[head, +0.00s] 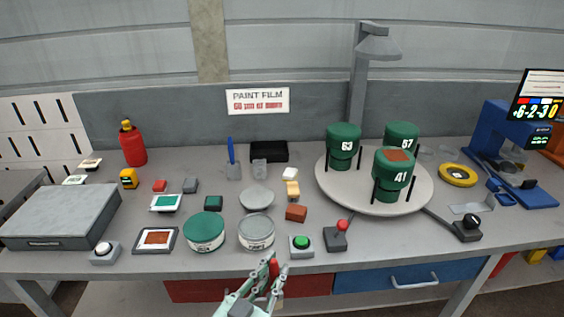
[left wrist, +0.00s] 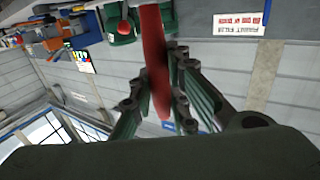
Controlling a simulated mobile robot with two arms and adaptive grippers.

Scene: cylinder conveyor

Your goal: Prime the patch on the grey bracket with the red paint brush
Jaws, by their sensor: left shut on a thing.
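My left gripper (head: 268,276) is at the bottom middle of the head view, in front of the table's front edge. It is shut on a red handle, taken as the red paint brush (head: 274,270). In the left wrist view the red handle (left wrist: 154,65) runs between the green fingers; its bristles cannot be made out. A small light grey bent plate (head: 470,208), perhaps the grey bracket, lies at the right of the table; no patch can be made out on it. A red-brown patch shows on top of the green cylinder marked 41 (head: 390,191). My right gripper is not in view.
A round turntable (head: 330,193) carries several green cylinders. Near the front edge stand a green-lidded tin (head: 204,231), a grey tin (head: 256,233), a green button box (head: 301,245) and a red-knobbed lever (head: 337,238). A dark-framed plate (head: 156,239) lies front left.

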